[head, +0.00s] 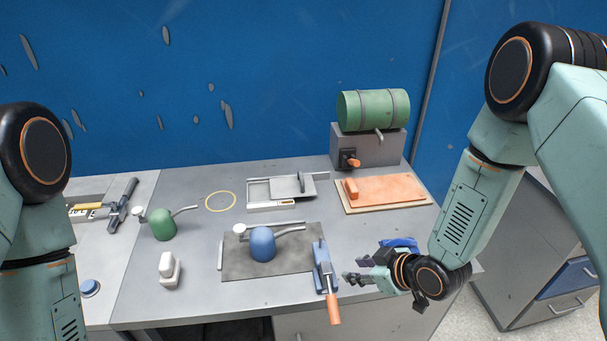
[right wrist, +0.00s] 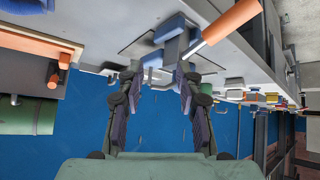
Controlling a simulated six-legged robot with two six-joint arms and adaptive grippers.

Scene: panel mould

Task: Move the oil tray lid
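The oil tray (head: 267,206) is a shallow pale tray at the back middle of the bench in the head view. A grey flat piece with an upright handle, which looks like its lid (head: 293,187), lies over the right part of the tray, leaving the left part uncovered. My right gripper (head: 362,269) is open and empty over the bench's right front, well to the right and in front of the lid. Its two spread fingers show in the right wrist view (right wrist: 158,76). I cannot make out the lid there. My left gripper is outside the picture.
A blue clamp with an orange handle (head: 333,307) lies left of my right gripper. A blue can (head: 262,245) stands on a dark mat, a green can (head: 161,224) further left. An orange block on a board (head: 388,189) and a green drum (head: 372,110) are at back right.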

